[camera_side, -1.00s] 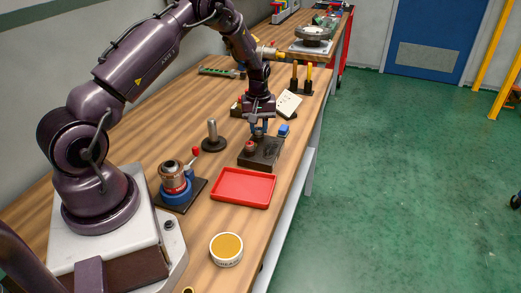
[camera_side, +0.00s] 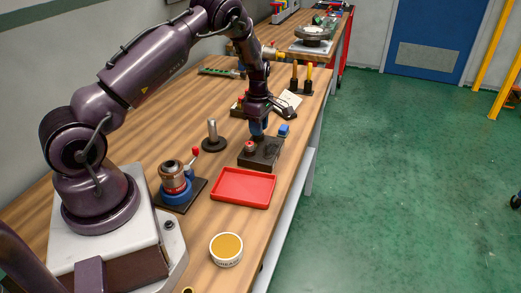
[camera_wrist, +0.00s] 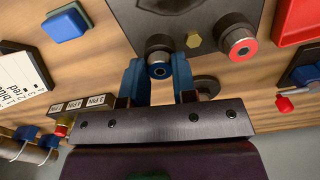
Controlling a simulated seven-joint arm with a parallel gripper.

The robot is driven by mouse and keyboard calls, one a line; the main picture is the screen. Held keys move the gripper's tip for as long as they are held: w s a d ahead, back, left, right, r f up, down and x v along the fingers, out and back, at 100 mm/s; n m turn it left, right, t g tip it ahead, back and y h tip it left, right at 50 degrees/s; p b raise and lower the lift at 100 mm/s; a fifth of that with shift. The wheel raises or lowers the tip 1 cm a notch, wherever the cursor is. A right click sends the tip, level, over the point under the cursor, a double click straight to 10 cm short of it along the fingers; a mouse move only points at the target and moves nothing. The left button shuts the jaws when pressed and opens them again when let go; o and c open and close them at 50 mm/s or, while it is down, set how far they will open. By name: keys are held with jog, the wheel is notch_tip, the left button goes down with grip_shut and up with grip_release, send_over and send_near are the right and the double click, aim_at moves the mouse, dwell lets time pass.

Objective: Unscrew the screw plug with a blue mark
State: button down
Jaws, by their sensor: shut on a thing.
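The screw plug with a blue mark (camera_wrist: 159,69) shows in the wrist view at the edge of the dark block, a dark round knob with a blue ring. My gripper (camera_wrist: 159,72) has its two blue fingers on either side of it and is shut on it. In the side view my gripper (camera_side: 258,133) reaches down to the dark block (camera_side: 262,155) and hides this plug. A plug with a red mark (camera_wrist: 239,43) sits beside it on the same block; it also shows in the side view (camera_side: 249,147).
A red tray (camera_side: 243,188) lies just in front of the block. A small blue block (camera_side: 284,130) is close on the right. A post on a round base (camera_side: 213,137) and a blue vise (camera_side: 176,187) stand to the left. A written card (camera_wrist: 22,82) lies nearby.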

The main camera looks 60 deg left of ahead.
jog(key=n, duration=0.5)
jog(key=shift+n, duration=0.3)
jog(key=n, duration=0.6)
jog(key=shift+n, duration=0.4)
jog(key=c, duration=1)
grip_release()
